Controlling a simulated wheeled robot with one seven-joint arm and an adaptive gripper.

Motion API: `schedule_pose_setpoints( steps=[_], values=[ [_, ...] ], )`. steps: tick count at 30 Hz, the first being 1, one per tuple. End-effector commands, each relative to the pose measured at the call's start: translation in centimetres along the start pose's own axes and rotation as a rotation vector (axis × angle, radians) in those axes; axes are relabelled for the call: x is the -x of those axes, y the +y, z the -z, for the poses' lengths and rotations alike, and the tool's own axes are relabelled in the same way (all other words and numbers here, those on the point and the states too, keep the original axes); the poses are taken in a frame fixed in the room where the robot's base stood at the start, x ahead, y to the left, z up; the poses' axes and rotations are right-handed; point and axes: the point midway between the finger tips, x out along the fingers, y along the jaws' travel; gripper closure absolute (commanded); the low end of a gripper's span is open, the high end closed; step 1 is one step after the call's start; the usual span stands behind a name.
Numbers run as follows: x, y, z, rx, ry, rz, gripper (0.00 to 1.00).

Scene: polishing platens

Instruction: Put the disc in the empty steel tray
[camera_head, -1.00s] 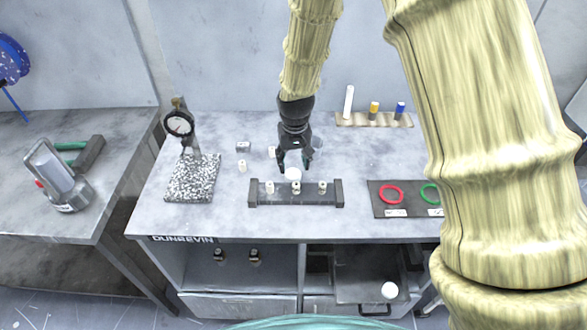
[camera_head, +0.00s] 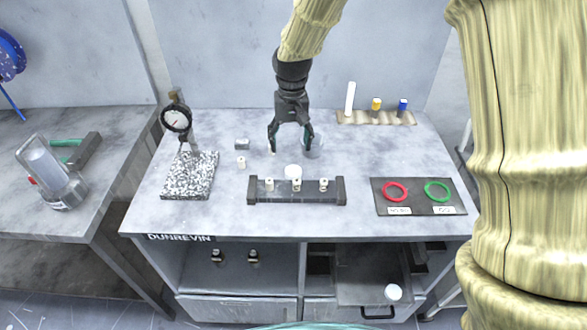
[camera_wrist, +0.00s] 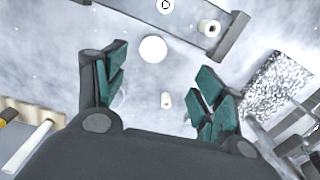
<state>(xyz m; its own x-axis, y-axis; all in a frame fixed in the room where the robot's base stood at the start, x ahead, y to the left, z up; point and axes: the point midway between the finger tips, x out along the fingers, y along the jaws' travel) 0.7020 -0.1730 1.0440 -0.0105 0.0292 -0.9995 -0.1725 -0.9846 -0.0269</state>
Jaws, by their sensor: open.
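A white round disc (camera_head: 293,171) lies on the bench just behind the dark holder bar, and it also shows in the wrist view (camera_wrist: 153,49). My gripper (camera_head: 290,150) is open and empty. In the head view it appears behind the disc, apart from it. In the wrist view my gripper (camera_wrist: 162,75) has its green-padded fingers spread, with the disc ahead of the gap between them. A dark pulled-out tray (camera_head: 365,291) with a handle is below the bench at right. A second white round piece (camera_head: 393,292) shows at its right side. I cannot identify an empty steel tray for certain.
The holder bar (camera_head: 334,196) carries small white cylinders. A speckled block (camera_head: 190,178) with a dial gauge (camera_head: 176,119) stands left. A dark mat (camera_head: 418,209) with red and green rings lies right. A wavy rack (camera_head: 372,118) with upright pieces is at the back. A small white cylinder (camera_head: 241,162) stands mid-left.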

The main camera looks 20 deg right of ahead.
Motion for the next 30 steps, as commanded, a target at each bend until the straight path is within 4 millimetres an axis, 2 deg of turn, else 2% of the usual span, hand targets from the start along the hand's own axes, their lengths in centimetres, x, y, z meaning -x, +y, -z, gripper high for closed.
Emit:
schedule_pose_setpoints(
  steps=[1,8,11,21,30],
  values=[
    [-0.6,0.0,0.6,-0.024,-0.027,0.004,0.3],
    [-0.5,0.7,1.7,-0.102,-0.099,-0.017,0.3],
    [-1.0,0.8,1.7,-0.11,-0.107,-0.021,0.3],
    [-5.1,0.8,1.2,-0.109,-0.106,-0.021,0.3],
    [-6.5,0.9,1.1,-0.108,-0.106,-0.021,0.3]
  ],
)
